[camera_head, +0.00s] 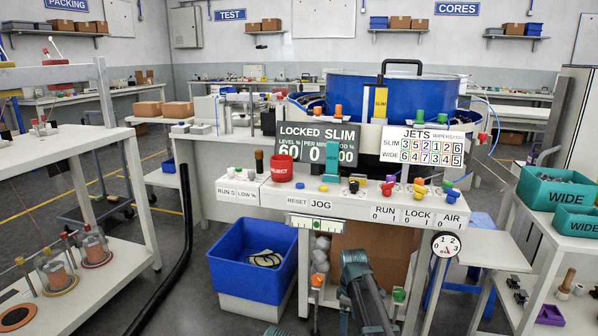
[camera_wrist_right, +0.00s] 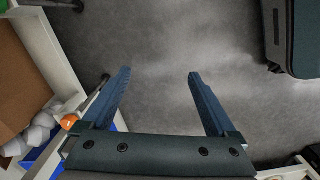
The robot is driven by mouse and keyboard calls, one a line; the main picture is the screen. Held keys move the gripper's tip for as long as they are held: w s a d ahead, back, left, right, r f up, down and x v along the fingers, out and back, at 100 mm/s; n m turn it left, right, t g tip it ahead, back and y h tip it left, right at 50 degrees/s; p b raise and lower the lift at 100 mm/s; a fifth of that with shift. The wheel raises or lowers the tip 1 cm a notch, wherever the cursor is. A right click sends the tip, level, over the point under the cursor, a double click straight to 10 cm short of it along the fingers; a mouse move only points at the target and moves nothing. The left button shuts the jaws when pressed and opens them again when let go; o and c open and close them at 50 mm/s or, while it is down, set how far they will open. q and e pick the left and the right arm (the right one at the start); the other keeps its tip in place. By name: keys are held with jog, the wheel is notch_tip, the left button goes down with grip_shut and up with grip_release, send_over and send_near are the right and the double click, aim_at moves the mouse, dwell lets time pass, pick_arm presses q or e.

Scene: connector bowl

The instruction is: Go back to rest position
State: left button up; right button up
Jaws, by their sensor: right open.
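My right gripper (camera_wrist_right: 159,74) is open and empty in the right wrist view. Its two blue fingers stand well apart over bare grey floor and touch nothing. In the head view, a dark blue-grey arm part of mine shows at the bottom middle, in front of the bench's lower front; the fingers cannot be made out there. My left gripper is not in view.
The white bench (camera_head: 250,193) carries a red cup (camera_head: 281,168), small coloured parts and a large blue bowl (camera_head: 375,98). Teal WIDE bins (camera_head: 546,193) sit at right. A brown panel (camera_wrist_right: 22,75) borders the wrist view's left.

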jog(key=s+a+r+m+h+p, duration=0.1)
jog(key=s+a+m, duration=0.3)
jog(key=s, duration=0.9)
jog(key=s+a+m, duration=0.4)
jog(key=s+a, duration=0.1)
jog(key=s, duration=0.9)
pick_arm(q)
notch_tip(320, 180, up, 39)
jog(key=p, duration=3.8)
pick_arm(e)
notch_tip(320, 180, up, 38)
jog(key=shift+w+r, duration=0.15)
jog(key=shift+w, duration=0.2)
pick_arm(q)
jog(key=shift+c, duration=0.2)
pick_arm(e)
jog(key=shift+a, duration=0.1)
